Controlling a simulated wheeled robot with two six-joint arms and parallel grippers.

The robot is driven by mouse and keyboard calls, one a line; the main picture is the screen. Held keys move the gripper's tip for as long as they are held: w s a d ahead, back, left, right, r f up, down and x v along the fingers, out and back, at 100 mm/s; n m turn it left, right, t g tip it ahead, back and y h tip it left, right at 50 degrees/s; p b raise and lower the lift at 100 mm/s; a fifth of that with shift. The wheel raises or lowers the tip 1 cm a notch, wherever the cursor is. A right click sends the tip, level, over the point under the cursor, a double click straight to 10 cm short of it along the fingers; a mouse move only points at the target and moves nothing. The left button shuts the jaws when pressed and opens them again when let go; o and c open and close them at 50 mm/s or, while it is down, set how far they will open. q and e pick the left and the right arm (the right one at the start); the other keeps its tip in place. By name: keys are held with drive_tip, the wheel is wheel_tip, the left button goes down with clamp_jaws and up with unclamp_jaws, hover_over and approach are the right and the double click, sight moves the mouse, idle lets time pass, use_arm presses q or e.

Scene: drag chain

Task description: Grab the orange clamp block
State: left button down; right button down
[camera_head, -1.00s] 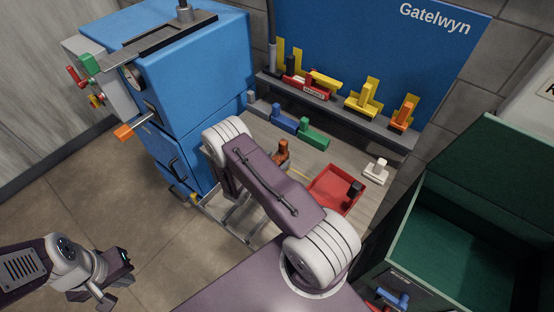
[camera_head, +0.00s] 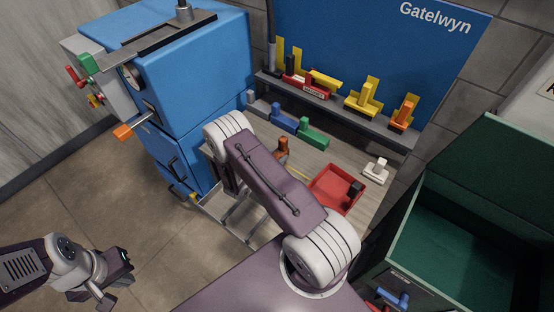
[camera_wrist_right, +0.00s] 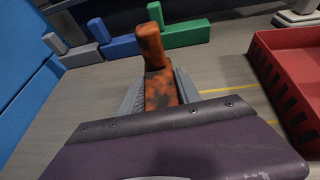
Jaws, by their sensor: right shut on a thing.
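The orange clamp block (camera_head: 283,146) stands on the grey workbench, partly hidden behind my right arm in the head view. In the right wrist view the orange clamp block (camera_wrist_right: 152,50) shows dark worn patches and an upright post on a longer base. My right gripper (camera_wrist_right: 160,90) is shut on its base, with a grey finger on each side. The head view hides these fingers behind the arm. My left gripper (camera_head: 112,280) hangs over the floor at the lower left, far from the bench, and its opening is unclear.
Blue (camera_head: 285,119) and green (camera_head: 313,134) blocks stand behind the orange one. A red tray (camera_head: 331,201) holding a dark block and a white block (camera_head: 376,171) are to the right. A blue machine (camera_head: 200,75) stands left; a green bin (camera_head: 455,245) stands right.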

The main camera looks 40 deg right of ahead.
sight(284, 149)
drive_tip(key=r, duration=0.2)
drive_tip(key=s+r, duration=0.1)
drive_tip(key=shift+d+r, duration=0.1)
drive_tip(key=shift+d, duration=0.15)
drive_tip(key=s+d+r+b, duration=0.1)
drive_tip(key=s+d+r, duration=0.3)
drive_tip(key=s, duration=0.6)
wheel_tip(284, 149, up, 2)
drive_tip(key=shift+r+b, duration=0.2)
drive_tip(key=shift+b, duration=0.15)
